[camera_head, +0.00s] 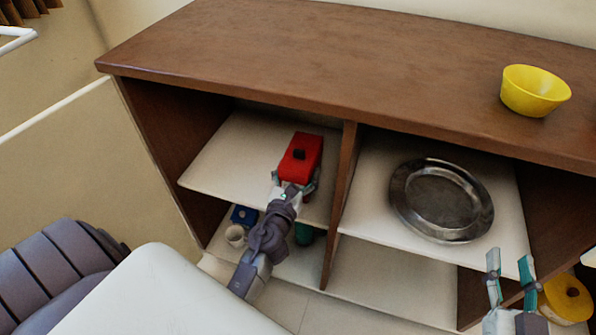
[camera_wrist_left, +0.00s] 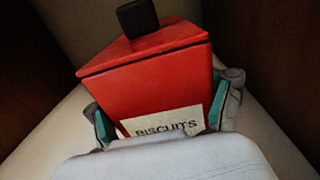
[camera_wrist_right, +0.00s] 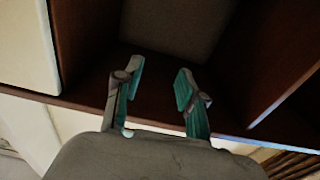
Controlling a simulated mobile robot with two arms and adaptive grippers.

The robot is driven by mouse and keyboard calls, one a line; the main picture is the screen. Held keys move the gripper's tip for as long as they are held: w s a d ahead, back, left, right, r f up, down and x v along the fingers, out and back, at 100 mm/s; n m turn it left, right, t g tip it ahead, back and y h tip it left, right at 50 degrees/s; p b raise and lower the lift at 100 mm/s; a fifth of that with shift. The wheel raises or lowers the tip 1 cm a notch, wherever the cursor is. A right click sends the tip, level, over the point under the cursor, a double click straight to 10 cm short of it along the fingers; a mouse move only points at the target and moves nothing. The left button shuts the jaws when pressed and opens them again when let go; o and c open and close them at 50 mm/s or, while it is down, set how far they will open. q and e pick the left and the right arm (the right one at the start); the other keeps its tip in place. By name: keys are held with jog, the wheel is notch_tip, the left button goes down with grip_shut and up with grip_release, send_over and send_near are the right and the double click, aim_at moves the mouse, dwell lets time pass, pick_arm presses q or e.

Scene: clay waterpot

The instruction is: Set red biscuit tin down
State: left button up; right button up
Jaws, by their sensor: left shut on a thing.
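The red biscuit tin (camera_head: 301,155) has a black knob on its lid and stands at the upper left shelf (camera_head: 228,158) of the cabinet, close to the middle divider. In the left wrist view the tin (camera_wrist_left: 150,75) shows a "BISCUITS" label and looks upright. My left gripper (camera_head: 295,182) is shut on the tin, with a finger on each side. Whether the tin's base touches the shelf is hidden. My right gripper (camera_head: 510,275) is open and empty in front of the cabinet's right side; it also shows in the right wrist view (camera_wrist_right: 157,92).
A metal plate (camera_head: 441,201) lies on the upper right shelf. A yellow bowl (camera_head: 534,91) stands on the cabinet top (camera_head: 330,62). A yellow round thing (camera_head: 567,296) is at right.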

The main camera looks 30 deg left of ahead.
pick_arm(q)
jog(key=o, duration=1.4)
jog(key=shift+o, duration=1.1)
